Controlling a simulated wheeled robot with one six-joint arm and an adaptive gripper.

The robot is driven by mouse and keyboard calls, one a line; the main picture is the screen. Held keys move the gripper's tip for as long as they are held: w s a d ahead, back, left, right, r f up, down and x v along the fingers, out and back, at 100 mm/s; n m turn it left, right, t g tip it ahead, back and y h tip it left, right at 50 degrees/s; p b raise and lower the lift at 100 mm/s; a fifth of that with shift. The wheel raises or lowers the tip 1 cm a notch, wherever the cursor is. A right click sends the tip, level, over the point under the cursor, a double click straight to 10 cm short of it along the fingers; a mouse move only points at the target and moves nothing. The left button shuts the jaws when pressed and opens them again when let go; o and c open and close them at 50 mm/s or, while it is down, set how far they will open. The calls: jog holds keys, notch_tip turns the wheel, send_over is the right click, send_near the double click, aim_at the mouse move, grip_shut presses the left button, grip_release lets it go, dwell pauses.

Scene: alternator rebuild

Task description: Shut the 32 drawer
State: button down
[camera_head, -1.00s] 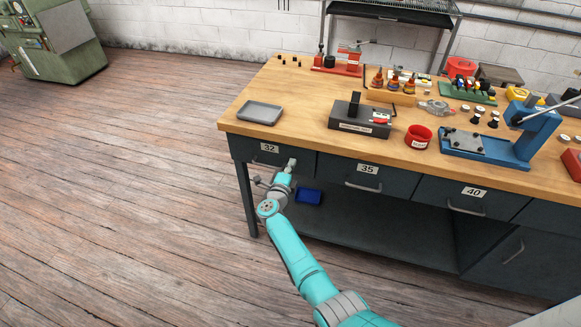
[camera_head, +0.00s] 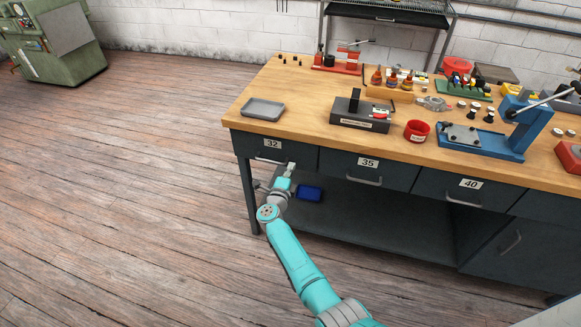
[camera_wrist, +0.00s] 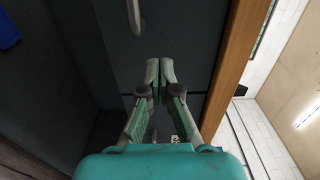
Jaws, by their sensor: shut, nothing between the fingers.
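The 32 drawer (camera_head: 300,156) is at the left end of the dark workbench, under the wooden top. Its front looks about flush with the neighbouring front, and I see no clear gap. Its handle (camera_head: 268,160) is partly behind my gripper. My gripper (camera_head: 291,167) is shut and empty, at the right half of the 32 drawer's front. In the wrist view my gripper (camera_wrist: 160,72) has its fingertips together, close to the dark drawer fronts. I cannot tell whether they touch.
The 35 drawer (camera_head: 368,170) and 40 drawer (camera_head: 468,196) look shut. A blue bin (camera_head: 310,193) sits on the lower shelf behind my gripper. A grey tray (camera_head: 262,109) lies on the bench top above.

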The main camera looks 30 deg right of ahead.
jog(key=v, duration=0.9)
jog(key=s+a+n+t+y, duration=0.35)
jog(key=s+n, duration=0.35)
jog(key=s, duration=0.8)
jog(key=s+a+n+t+y, duration=0.35)
jog(key=s+n, duration=0.35)
jog(key=s, duration=0.8)
jog(key=s+a+r+n+g+y, duration=0.2)
jog(key=s+r+n, duration=0.4)
jog(key=s, duration=0.6)
jog(key=s+a+r+n+g+y, duration=0.2)
jog(key=s+a+r+n+y, duration=0.2)
jog(key=s, duration=0.9)
jog(key=shift+a+r+n, duration=0.3)
jog(key=shift+r+n, duration=1.15)
jog(key=shift+n, duration=0.25)
